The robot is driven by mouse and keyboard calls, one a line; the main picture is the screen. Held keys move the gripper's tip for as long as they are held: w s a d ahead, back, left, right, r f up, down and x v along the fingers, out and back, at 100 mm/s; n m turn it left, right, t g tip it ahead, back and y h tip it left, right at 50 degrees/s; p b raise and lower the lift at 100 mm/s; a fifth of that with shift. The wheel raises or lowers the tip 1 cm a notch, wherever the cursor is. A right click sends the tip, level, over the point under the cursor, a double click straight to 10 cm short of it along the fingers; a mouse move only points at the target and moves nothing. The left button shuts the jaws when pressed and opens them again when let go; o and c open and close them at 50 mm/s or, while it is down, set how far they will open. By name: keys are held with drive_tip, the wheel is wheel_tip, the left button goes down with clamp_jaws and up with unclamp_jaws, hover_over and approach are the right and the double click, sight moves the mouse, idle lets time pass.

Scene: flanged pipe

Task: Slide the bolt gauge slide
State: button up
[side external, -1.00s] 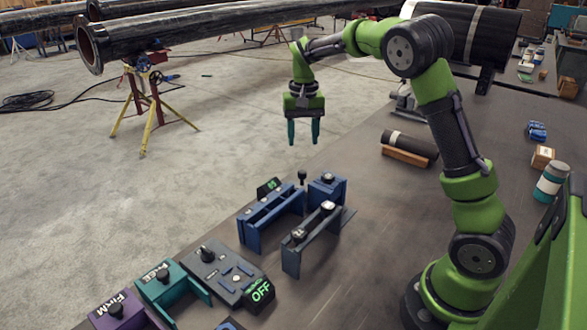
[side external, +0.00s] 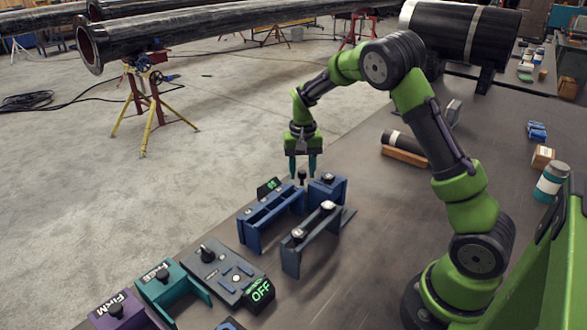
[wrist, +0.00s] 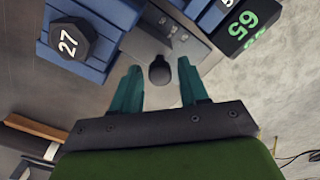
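The blue bolt gauge (side external: 270,212) stands on the bench, with a dark display reading 65 (wrist: 243,28) at one side. A dark round slide knob (wrist: 160,72) stands on a grey bar (wrist: 172,38) with markings; it also shows at the gauge's far end in the side view (side external: 302,176). My gripper (side external: 302,170) points down over this knob. Its teal fingers are open. In the wrist view (wrist: 159,72) the knob appears between the fingers, with a gap on both sides. I cannot tell how far the fingertips reach down past it.
A grey-blue bracket (side external: 315,245) is in front. A grey box with an OFF display (side external: 260,291) stands nearer. A dark pipe piece on a wooden block (side external: 405,157) lies right.

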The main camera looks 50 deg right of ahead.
clamp_jaws()
drive_tip(key=shift+w+r, duration=0.1)
drive_tip(key=shift+w, duration=2.35)
drive_tip(key=shift+o, duration=1.1)
unclamp_jaws()
drive_tip(key=shift+s, duration=0.1)
wheel_tip(320, 180, up, 17)
